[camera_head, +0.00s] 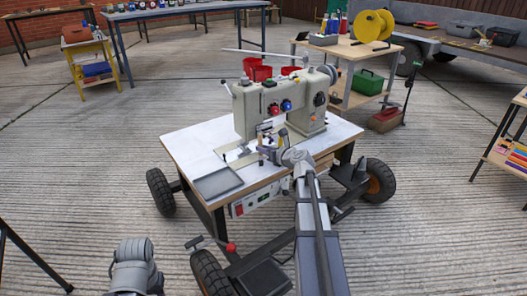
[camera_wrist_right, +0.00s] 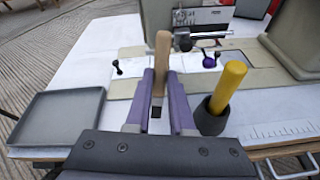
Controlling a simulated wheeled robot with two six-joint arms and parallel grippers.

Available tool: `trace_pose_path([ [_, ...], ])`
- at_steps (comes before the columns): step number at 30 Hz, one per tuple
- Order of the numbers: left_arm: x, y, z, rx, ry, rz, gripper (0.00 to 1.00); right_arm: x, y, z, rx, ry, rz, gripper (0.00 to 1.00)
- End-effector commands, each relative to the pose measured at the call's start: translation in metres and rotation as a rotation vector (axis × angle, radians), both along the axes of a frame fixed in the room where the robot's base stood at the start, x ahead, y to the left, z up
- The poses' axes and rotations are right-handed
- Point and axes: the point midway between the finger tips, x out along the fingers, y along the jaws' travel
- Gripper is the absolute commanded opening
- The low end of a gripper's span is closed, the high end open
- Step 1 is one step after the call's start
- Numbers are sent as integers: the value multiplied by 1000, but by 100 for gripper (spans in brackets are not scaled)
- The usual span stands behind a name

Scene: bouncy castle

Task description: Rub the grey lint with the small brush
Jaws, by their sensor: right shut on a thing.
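My right gripper (camera_head: 264,146) is over the front of the sewing machine's table. In the right wrist view its purple fingers (camera_wrist_right: 160,98) are shut on the small brush (camera_wrist_right: 161,62), whose light wooden handle points up and away. The brush's bristles are not visible. Ahead of the brush is the sewing machine's pale bed plate (camera_wrist_right: 130,84), with the needle area (camera_wrist_right: 186,40) beyond. I cannot make out the grey lint in either view. At the lower left of the head view, part of my left arm shows, but its gripper does not.
The sewing machine (camera_head: 270,103) stands on a wheeled white table (camera_head: 190,140). A shallow grey tray (camera_wrist_right: 58,118) lies left of my right gripper. A yellow handle (camera_wrist_right: 229,84) stands in a dark cup (camera_wrist_right: 211,118) close to its right. A red-knobbed lever (camera_head: 231,247) sticks out below.

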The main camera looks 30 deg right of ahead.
Motion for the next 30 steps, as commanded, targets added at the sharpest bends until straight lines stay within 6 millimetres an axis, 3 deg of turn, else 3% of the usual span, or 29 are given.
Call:
trace_pose_path([
  [3,0,0,17,0,1,0,50,-1,0,22,2,-24,1,0],
  [18,-1,0,61,1,3,-5,50,0,1,66,3,-23,10,0],
  [30,-1,0,65,1,4,-7,50,0,1,69,3,-22,13,0],
])
